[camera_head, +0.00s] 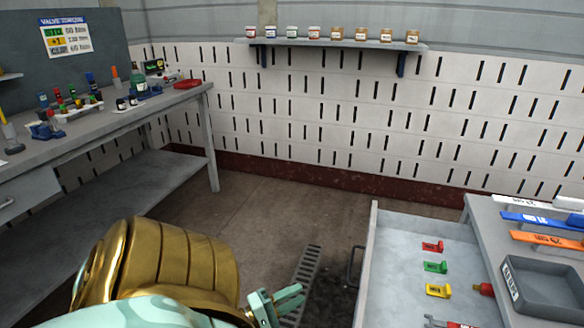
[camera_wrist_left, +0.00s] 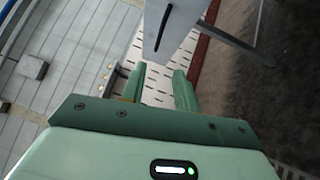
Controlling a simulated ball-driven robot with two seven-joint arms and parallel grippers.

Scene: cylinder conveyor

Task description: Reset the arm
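My left arm, gold and mint green, comes in at the bottom of the head view. Its green left gripper (camera_head: 290,297) hangs over the open floor between the workbench and the drawer. In the left wrist view the two green fingers (camera_wrist_left: 160,88) stand apart with nothing between them. My right gripper is not in either view.
A grey workbench (camera_head: 110,117) with small parts runs along the left. An open drawer (camera_head: 395,265) at the right holds small red, green and yellow pieces. Beside it is a dark tray (camera_head: 548,290). A wall shelf (camera_head: 335,43) holds several jars.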

